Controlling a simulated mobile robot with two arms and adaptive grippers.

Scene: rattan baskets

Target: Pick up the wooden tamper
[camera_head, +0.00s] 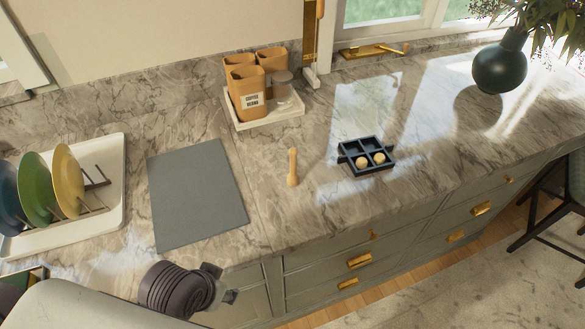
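The wooden tamper (293,167) stands or lies on the marble counter; it is a small pale wooden piece with a slim handle and a wider near end. It is right of the grey mat and left of the dark tray. My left arm comes in from the lower left, with its dark wrist end (205,290) in front of the counter's front edge. It is apart from the tamper, nearer and to the left. Its fingers cannot be made out clearly. My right gripper is not in view.
A grey mat (197,195) lies left of the tamper. A dark compartment tray (350,147) with two pale balls is to the right. Wooden canisters (250,95) stand on a white tray (285,115) behind. A plate rack (105,208) is at left, a dark vase (499,69) at right.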

